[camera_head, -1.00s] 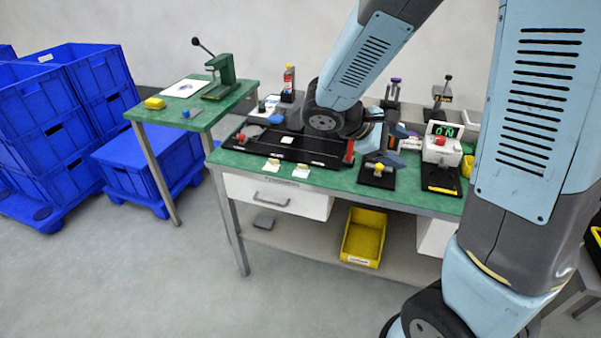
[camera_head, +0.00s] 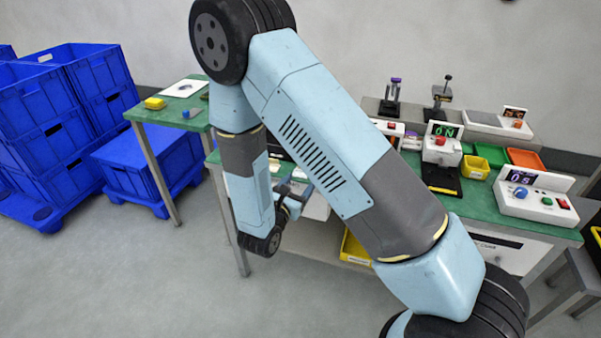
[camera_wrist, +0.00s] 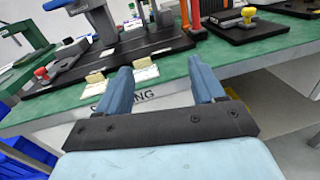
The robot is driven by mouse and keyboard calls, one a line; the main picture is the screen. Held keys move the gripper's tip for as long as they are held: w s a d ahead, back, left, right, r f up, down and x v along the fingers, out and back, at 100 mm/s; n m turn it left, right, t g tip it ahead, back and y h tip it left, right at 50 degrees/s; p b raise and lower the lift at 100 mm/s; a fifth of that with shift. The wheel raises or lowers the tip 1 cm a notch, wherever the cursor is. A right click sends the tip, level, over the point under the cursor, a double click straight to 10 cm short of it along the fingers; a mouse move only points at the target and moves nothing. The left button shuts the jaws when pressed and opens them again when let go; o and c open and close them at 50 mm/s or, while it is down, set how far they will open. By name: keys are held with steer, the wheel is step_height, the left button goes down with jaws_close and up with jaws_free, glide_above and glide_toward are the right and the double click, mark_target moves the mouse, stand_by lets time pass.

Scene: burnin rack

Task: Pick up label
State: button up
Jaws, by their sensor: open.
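Two small cream label-like pieces lie near the front edge of the green bench in the wrist view. The left label (camera_wrist: 93,86) is left of my fingers. The right label (camera_wrist: 144,71) shows between the blue fingers, beyond their tips. I cannot tell which one the task means. My gripper (camera_wrist: 161,68) is open and empty, pointing at the bench edge. In the head view my gripper (camera_head: 290,200) is partly hidden by my arm, which also hides both labels.
The green bench (camera_head: 480,205) has a black fixture plate (camera_wrist: 110,58) behind the labels and a black stand base (camera_wrist: 248,30) to the right. Control boxes (camera_head: 535,195) stand at the right. A side table (camera_head: 172,118) and blue crates (camera_head: 150,165) are at the left.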

mark_target(301, 172)
step_height(301, 172, down, 3)
steer(key=a+n+t+y, duration=0.1)
steer(key=a+n+y, duration=0.1)
steer(key=a, duration=0.1)
steer(key=shift+y, duration=0.3)
steer(key=x, duration=1.3)
steer(key=shift+s+d, duration=0.1)
steer(key=shift+c, duration=0.4)
steer(key=shift+s+f, duration=0.1)
steer(key=c, duration=1)
